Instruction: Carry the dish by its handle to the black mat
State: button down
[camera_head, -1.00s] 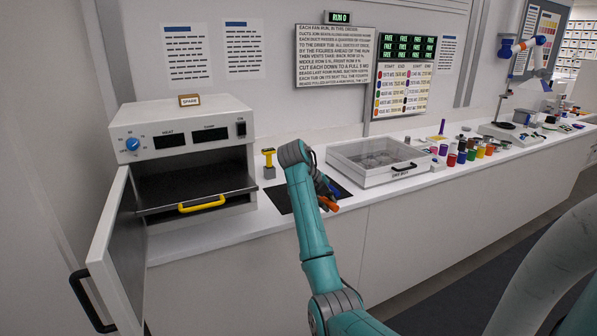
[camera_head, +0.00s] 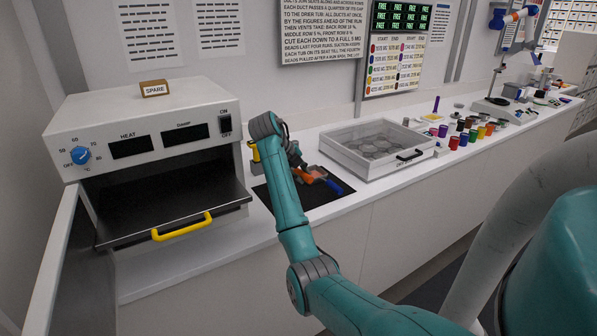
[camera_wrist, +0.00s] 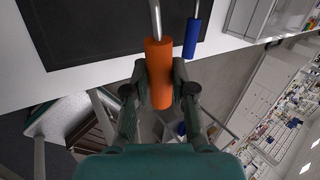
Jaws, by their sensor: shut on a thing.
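My gripper (camera_wrist: 159,76) is shut on the orange handle (camera_wrist: 158,72) in the wrist view, one finger on each side. A metal rod runs from the orange handle out of the top of the picture. A blue handle (camera_wrist: 192,38) on its own rod lies to the right. In the head view the orange handle (camera_head: 304,177) and the blue handle (camera_head: 334,186) show beyond my arm, over or on the black mat (camera_head: 318,200). The mat (camera_wrist: 100,30) also shows in the wrist view. The dish is mostly hidden; I cannot tell its height above the mat.
The oven (camera_head: 150,125) stands open at left, with a yellow-handled tray (camera_head: 120,225) sticking out. A clear-lidded dry box (camera_head: 378,150) stands right of the mat. Several coloured jars (camera_head: 470,135) stand farther right. A yellow item (camera_head: 254,152) is behind my wrist.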

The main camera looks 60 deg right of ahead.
jog(key=shift+s+a, duration=0.1)
jog(key=shift+f, duration=4.25)
jog(key=c, duration=0.9)
grip_release()
jog(key=shift+f, duration=0.1)
jog(key=shift+r, duration=3.05)
